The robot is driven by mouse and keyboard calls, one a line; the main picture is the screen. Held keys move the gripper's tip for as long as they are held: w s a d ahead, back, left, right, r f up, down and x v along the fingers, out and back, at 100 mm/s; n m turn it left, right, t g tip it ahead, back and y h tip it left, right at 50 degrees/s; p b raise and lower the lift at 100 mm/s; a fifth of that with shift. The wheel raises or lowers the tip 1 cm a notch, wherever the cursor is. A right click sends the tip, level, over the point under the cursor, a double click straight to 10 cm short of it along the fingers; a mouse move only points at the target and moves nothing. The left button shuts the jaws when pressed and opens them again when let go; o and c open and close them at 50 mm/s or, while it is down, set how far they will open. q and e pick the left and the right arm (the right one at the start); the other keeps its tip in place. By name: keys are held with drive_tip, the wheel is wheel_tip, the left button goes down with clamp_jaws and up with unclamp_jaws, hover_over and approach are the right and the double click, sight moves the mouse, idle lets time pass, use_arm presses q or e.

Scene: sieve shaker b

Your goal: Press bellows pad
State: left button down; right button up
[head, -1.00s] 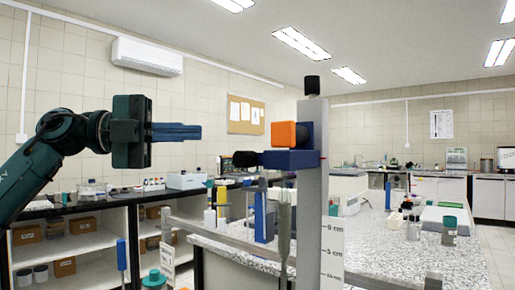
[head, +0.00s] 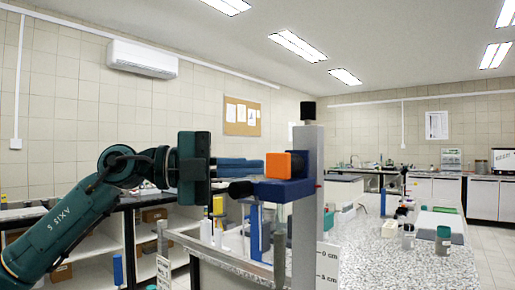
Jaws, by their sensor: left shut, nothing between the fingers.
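An orange block (head: 279,166), which I take to be the bellows pad, sits on a blue bracket (head: 285,189) on an upright grey post (head: 304,225). My left gripper (head: 262,167) comes in from the left at the pad's height. Its fingers are shut, with nothing between them, and point right. Their tips meet the pad's left side in the picture; I cannot tell whether they touch it. My right gripper is not in view.
A white scale (head: 327,262) with cm marks hangs by the post. A speckled bench (head: 385,262) with several jars and bottles lies to the right. Shelves (head: 95,250) stand at the left. A grey rail (head: 225,258) runs low in front of the post.

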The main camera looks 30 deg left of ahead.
sight(274, 164)
use_arm(q)
drive_tip(key=shift+w+p, duration=0.4)
drive_tip(key=shift+w, duration=1.4)
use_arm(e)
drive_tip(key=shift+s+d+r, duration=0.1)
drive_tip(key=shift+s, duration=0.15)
